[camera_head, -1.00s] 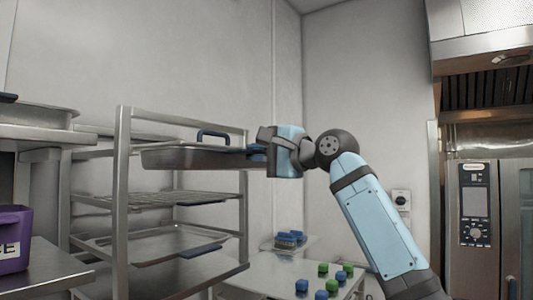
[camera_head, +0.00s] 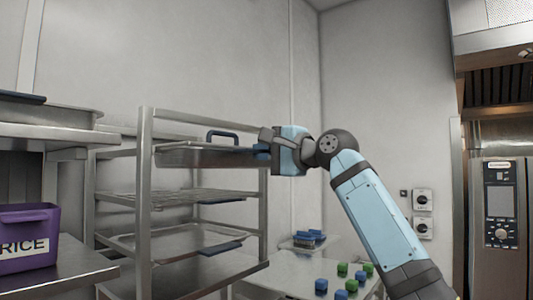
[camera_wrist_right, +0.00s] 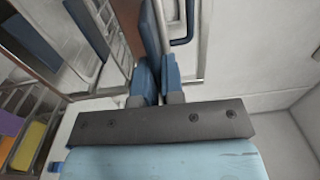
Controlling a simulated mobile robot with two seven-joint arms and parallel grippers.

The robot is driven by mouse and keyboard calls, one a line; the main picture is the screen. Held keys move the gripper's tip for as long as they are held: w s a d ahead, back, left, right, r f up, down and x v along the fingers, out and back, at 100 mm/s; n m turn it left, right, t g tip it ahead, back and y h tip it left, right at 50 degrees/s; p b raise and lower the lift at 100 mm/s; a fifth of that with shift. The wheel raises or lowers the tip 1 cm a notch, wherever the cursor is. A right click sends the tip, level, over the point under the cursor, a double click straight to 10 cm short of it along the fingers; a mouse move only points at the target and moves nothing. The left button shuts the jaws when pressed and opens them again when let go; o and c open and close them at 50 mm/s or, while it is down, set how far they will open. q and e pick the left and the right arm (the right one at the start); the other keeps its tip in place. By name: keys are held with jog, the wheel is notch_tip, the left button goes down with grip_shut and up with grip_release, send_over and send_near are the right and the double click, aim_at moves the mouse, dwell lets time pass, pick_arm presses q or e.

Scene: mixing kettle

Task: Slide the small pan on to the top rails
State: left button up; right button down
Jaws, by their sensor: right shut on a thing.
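The small pan (camera_head: 205,156), a shallow grey metal pan with blue handles, is at the top level of the metal rack (camera_head: 146,215). It lies mostly between the rack's posts and looks about level. One blue handle (camera_head: 222,134) stands up on its far side. My right gripper (camera_head: 263,149) is shut on the pan's near blue handle at the rack's right side. The right wrist view also shows the fingers (camera_wrist_right: 157,80) closed at the blue handle. Whether the pan's edges rest on the top rails (camera_head: 185,118) cannot be told. My left gripper is not in view.
Lower rack levels hold a wire shelf (camera_head: 180,196) and a tray with a blue handle (camera_head: 220,248). A purple RICE bin (camera_head: 27,237) stands on the left counter. Blue and green blocks (camera_head: 342,269) sit on a low table. An oven (camera_head: 500,215) is at right.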

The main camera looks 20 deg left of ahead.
jog(key=shift+x, duration=5.1)
jog(key=shift+a, duration=0.35)
jog(key=shift+d, duration=0.1)
jog(key=shift+w+a+f, duration=0.1)
jog(key=shift+a+f, duration=0.1)
jog(key=shift+a, duration=0.1)
jog(key=c, duration=1.2)
grip_release()
jog(key=shift+o, duration=0.2)
jog(key=shift+d, duration=0.1)
jog(key=shift+o, duration=1.3)
jog(key=shift+f, duration=0.25)
jog(key=shift+o, duration=1.1)
